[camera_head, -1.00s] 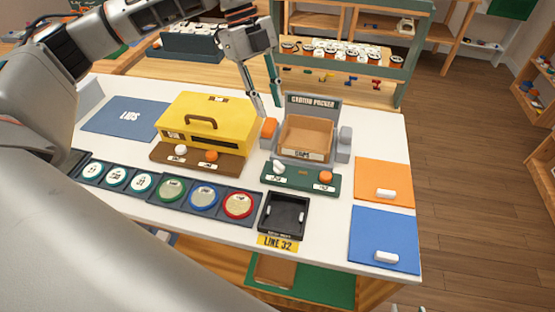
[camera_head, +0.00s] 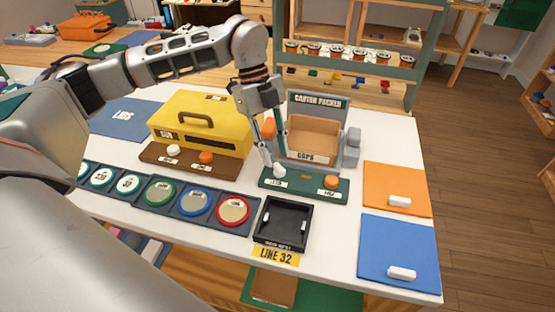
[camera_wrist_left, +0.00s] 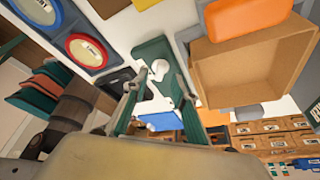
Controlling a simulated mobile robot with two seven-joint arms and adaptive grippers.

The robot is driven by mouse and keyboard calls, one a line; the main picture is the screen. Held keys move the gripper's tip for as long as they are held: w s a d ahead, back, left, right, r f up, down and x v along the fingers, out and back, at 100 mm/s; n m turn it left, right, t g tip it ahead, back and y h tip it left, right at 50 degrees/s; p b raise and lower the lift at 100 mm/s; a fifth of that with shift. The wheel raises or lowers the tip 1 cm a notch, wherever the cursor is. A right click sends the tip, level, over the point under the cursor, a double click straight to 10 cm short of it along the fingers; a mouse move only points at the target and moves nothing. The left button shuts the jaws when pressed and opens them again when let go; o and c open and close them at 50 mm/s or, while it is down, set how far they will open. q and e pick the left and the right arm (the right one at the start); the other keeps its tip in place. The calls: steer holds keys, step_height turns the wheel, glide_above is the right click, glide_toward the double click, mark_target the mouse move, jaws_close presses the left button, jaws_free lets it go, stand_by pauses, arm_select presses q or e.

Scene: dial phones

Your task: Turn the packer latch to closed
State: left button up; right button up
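The carton packer (camera_head: 318,112) is grey with an open brown box inside. A green panel (camera_head: 305,187) lies in front of it, with a white knob (camera_head: 279,170) on its left and an orange knob (camera_head: 331,181) on its right. My left gripper (camera_head: 275,157) points down just behind and above the white knob. In the left wrist view its fingers (camera_wrist_left: 160,92) are apart, with nothing between them, and the white knob (camera_wrist_left: 158,68) shows just beyond the tips. I cannot tell whether they touch it. Which part is the latch is not clear. My right gripper is out of view.
A yellow box (camera_head: 203,122) stands left of the packer. A black tray (camera_head: 283,223) and a row of round lids (camera_head: 194,202) lie in front. Orange (camera_head: 390,180) and blue (camera_head: 390,240) mats lie at the right. Grey blocks stand beside the packer's right side.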

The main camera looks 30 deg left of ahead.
mark_target(279, 170)
arm_select(q)
steer(key=shift+x, duration=1.35)
jaws_close()
